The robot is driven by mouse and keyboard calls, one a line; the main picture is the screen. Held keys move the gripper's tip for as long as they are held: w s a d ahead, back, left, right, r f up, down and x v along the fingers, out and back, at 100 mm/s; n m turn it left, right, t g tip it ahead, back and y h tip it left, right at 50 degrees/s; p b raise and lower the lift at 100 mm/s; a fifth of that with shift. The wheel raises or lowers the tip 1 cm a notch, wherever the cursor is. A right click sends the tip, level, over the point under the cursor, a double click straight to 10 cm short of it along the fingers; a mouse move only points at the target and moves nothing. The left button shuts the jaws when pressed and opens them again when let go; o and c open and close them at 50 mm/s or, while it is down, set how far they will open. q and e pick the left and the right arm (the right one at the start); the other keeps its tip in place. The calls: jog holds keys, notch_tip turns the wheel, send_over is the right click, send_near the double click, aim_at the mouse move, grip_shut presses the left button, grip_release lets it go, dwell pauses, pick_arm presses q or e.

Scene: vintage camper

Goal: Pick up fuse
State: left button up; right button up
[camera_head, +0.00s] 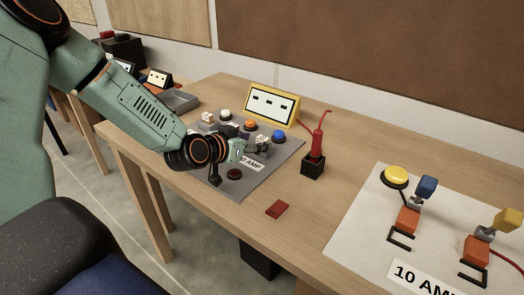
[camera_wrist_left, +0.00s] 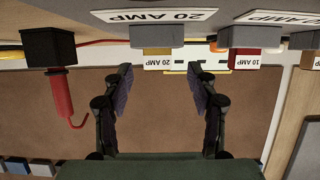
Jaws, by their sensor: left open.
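My left gripper (camera_head: 256,149) is open and reaches over the grey fuse panel (camera_head: 285,158) in the head view. In the left wrist view, which looks upside down, its two fingers (camera_wrist_left: 158,74) stand apart. A tan fuse marked 20 AMP (camera_wrist_left: 157,36) shows ahead, between the fingertips, under a white 20 AMP label (camera_wrist_left: 160,16). I cannot tell whether the fingers touch it. A red fuse marked 10 AMP (camera_wrist_left: 255,61) sits to its right in the wrist view. In the head view my gripper hides part of the panel. My right gripper is not in view.
A yellow-framed meter (camera_head: 271,104) stands behind the panel. A red probe (camera_head: 318,142) stands in a black holder (camera_head: 313,166) to the right. A small red piece (camera_head: 277,209) lies on the table. A white board (camera_head: 350,240) with clamps is at the right.

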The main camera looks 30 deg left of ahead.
pick_arm(q)
jog(key=shift+w+d+f+b, duration=0.15)
jog(key=shift+w+b, duration=0.05)
jog(key=shift+w, duration=0.2)
jog(key=shift+w+d+f+b, duration=0.15)
jog(key=shift+w, duration=0.2)
jog(key=shift+w+f, duration=0.1)
jog(key=shift+w, duration=0.25)
jog(key=shift+w+a+f, duration=0.1)
jog(key=shift+w+f, duration=0.05)
jog(key=shift+w, duration=0.05)
jog(key=shift+s, duration=0.15)
jog(key=shift+c, duration=0.8)
jog(key=c, duration=0.8)
